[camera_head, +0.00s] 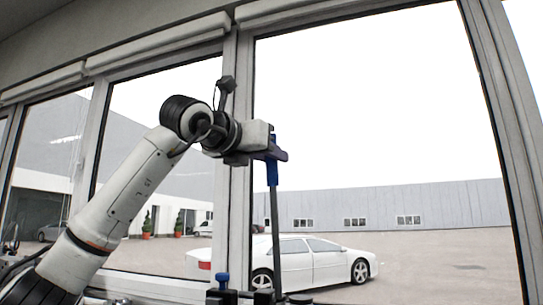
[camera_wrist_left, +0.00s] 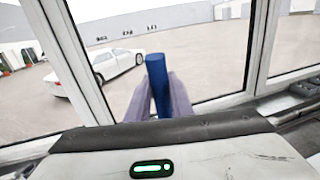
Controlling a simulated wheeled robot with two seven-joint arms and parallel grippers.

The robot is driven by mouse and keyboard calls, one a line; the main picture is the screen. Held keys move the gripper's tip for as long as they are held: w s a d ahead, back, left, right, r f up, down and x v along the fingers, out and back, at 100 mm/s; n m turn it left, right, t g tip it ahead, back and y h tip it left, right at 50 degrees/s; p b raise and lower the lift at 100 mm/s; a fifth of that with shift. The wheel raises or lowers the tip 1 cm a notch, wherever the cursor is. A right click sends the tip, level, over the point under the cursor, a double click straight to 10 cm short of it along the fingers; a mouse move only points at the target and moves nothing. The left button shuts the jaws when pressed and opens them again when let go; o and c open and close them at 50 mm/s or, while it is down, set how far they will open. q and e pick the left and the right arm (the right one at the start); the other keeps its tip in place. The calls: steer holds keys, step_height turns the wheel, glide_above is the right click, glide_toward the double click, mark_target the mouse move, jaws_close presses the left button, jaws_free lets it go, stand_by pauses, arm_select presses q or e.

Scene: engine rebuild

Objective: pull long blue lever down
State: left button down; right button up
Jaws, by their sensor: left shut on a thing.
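The long blue lever has a blue handle (camera_head: 272,174) on a thin dark rod (camera_head: 275,240). It stands nearly upright in front of the window in the head view. My left gripper (camera_head: 272,153) is raised high and is shut on the upper part of the blue handle. In the left wrist view the handle (camera_wrist_left: 156,72) sticks up between the two fingers (camera_wrist_left: 160,98) of the gripper. The foot of the rod is at the lower edge of the head view. My right gripper is not in view.
A shorter blue-topped part (camera_head: 222,281) stands low to the left of the rod. Dark fittings (camera_head: 264,297) sit at the rod's foot. Window frames (camera_head: 237,120) rise behind my arm. A white car (camera_head: 310,262) is outside beyond the glass. The space right of the lever looks clear.

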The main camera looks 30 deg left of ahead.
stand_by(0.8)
